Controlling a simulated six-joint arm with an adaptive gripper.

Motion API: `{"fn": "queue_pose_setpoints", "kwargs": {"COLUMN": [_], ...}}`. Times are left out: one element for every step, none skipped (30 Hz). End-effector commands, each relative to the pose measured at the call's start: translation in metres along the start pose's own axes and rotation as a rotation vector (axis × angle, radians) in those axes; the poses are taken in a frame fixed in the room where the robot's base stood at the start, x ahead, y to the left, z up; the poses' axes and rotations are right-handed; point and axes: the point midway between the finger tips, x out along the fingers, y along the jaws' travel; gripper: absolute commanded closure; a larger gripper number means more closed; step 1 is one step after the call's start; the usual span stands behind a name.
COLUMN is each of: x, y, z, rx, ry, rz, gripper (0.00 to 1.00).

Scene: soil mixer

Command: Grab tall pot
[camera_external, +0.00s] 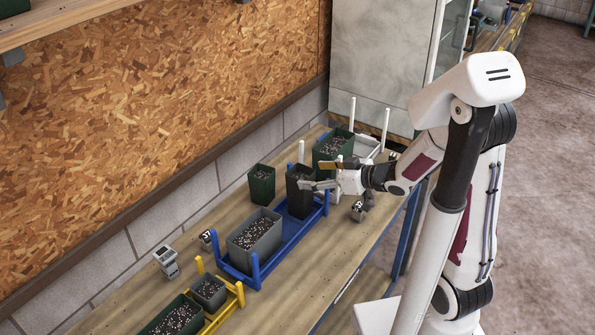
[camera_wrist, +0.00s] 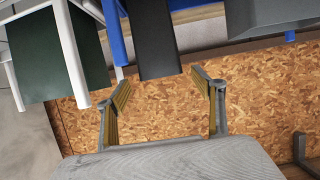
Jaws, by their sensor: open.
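A tall dark grey pot (camera_external: 299,194) stands upright at the far end of the blue tray (camera_external: 285,243) and holds speckled soil. My gripper (camera_external: 320,175) is beside it on the right, close to its upper part, with the fingers spread. In the wrist view the tall pot (camera_wrist: 155,40) shows as a dark block beyond the gap between the open fingertips (camera_wrist: 158,80). Nothing is held. I cannot tell whether a finger touches the pot.
A dark green pot (camera_external: 262,188) stands behind the tall pot. Another green pot (camera_external: 328,150) is in the white-posted tray, also seen in the wrist view (camera_wrist: 62,55). A wide grey pot (camera_external: 254,235) shares the blue tray. A yellow tray (camera_external: 235,300) is nearer. The table's right strip is mostly clear.

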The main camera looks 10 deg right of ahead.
Motion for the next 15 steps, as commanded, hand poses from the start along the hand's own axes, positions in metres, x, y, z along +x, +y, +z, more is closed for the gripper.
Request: {"fn": "queue_pose_setpoints", "kwargs": {"x": [0.0018,0.0023,0.0027,0.0027,0.0027,0.0027,0.0026,0.0026,0.0026,0.0026,0.0026,0.0029,0.0033,0.004,0.0053], "y": [-0.0002,-0.0002,-0.0001,-0.0001,-0.0001,0.0,0.0,0.0,0.0,0.0,0.0,-0.0001,-0.0001,-0.0002,-0.0004], "z": [0.0003,0.0002,0.0001,0.0001,0.0001,0.0,0.0,0.0,0.0,-0.0001,-0.0001,-0.0001,-0.0002,-0.0003,-0.0006], "rx": [0.0,0.0,0.0,-0.001,-0.001,-0.001,-0.001,-0.001,-0.001,-0.001,-0.001,-0.001,-0.001,-0.001,-0.001], "ry": [-0.001,-0.001,0.0,0.0,0.0,0.0,0.0,0.0,0.0,0.0,0.0,0.0,0.0,0.0,0.0], "rz": [0.0,0.0,0.0,0.0,0.0,0.0,0.0,0.0,0.0,0.0,0.0,0.0,0.0,0.0,0.0], "gripper": [0.32,0.32,0.32,0.32,0.32,0.32,0.32,0.32,0.32,0.32,0.32,0.32,0.32,0.32,0.32]}}
